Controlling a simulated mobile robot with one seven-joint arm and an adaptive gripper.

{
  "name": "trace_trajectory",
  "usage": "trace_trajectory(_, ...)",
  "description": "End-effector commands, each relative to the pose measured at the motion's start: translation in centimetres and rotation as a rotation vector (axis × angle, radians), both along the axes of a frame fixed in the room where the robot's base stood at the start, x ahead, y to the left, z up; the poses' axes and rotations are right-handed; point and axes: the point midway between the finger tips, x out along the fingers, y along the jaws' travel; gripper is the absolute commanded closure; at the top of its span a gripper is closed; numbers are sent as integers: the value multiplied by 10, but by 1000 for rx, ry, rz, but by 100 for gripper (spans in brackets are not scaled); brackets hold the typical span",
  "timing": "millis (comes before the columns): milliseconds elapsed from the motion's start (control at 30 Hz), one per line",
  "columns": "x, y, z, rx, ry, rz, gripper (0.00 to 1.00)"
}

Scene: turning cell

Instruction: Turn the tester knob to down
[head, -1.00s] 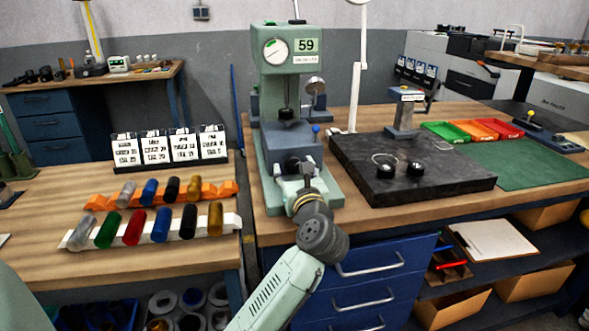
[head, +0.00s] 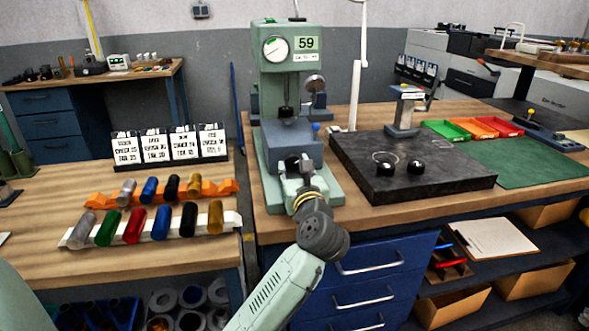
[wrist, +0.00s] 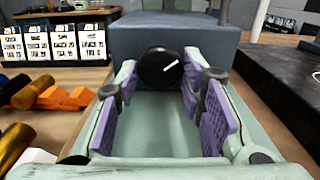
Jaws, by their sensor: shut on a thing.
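The tester is a green press-like machine (head: 290,62) with a round dial and a "59" plate, standing on the bench in the head view. In the wrist view, its black round knob (wrist: 157,68) sits on the front of a blue-grey block (wrist: 190,42). The knob's white pointer line points up and to the right. My gripper (head: 298,164) is at the front of this block. Its two purple-padded fingers are on the left and right of the knob, shut on it. In the head view my gripper hides the knob.
Left of the tester, coloured cylinders lie on an orange rack (head: 222,188) and a white rack (head: 233,221), before several white cards (head: 155,147). A dark stone plate (head: 440,180) lies to the right, with a green mat (head: 530,165) beyond.

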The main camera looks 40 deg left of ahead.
Motion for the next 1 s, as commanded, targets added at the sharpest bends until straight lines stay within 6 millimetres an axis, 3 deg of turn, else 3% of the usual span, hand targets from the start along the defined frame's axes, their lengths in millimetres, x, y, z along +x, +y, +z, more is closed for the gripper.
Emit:
trace_trajectory(367,1,-2,-4,-120,-141,-4,92)
trace_trajectory(1000,2,-2,-1,-485,-565,-2,92)
